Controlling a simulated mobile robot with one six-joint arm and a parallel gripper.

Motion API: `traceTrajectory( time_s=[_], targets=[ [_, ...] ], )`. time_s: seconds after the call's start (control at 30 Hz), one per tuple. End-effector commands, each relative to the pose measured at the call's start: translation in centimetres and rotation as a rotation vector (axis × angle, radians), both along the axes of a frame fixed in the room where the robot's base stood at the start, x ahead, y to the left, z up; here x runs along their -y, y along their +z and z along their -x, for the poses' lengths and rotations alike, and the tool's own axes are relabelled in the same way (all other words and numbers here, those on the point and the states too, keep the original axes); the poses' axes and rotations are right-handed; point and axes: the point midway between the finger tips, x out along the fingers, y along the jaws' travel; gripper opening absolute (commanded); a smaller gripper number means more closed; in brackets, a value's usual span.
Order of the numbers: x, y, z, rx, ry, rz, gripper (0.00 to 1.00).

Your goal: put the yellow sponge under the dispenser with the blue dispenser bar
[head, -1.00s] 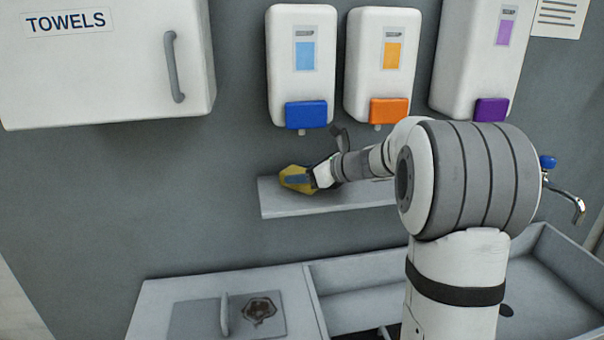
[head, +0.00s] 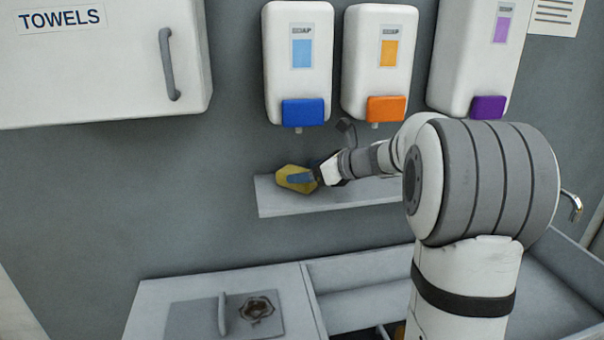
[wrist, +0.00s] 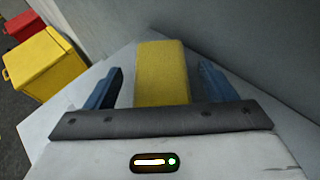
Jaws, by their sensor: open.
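The yellow sponge (head: 290,174) rests on the grey wall shelf (head: 275,206), near its left end and below the dispenser (head: 298,60) with the blue bar (head: 303,112). In the wrist view the sponge (wrist: 161,72) lies between the two blue fingers of my gripper (wrist: 160,88). A gap shows on each side of it. My gripper (head: 303,178) is open around the sponge and apart from it.
Dispensers with an orange bar (head: 386,109) and a purple bar (head: 487,107) hang to the right. A towel cabinet (head: 100,75) is at upper left. A counter with a lidded hatch (head: 195,320) is below. Yellow (wrist: 48,62) and red bins show in the wrist view.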

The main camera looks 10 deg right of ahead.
Motion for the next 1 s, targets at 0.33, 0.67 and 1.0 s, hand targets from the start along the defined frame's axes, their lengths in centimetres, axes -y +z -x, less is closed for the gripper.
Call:
traceTrajectory(
  time_s=[0.33, 0.67, 1.0],
  targets=[
    [4.9, 2.7, 4.8, 0.003, -0.004, 0.001, 0.77],
    [6.1, 3.6, 6.2, -0.001, 0.001, 0.0, 0.77],
    [-0.8, -0.8, 13.8, 0.103, 0.356, 0.486, 0.77]
  ],
)
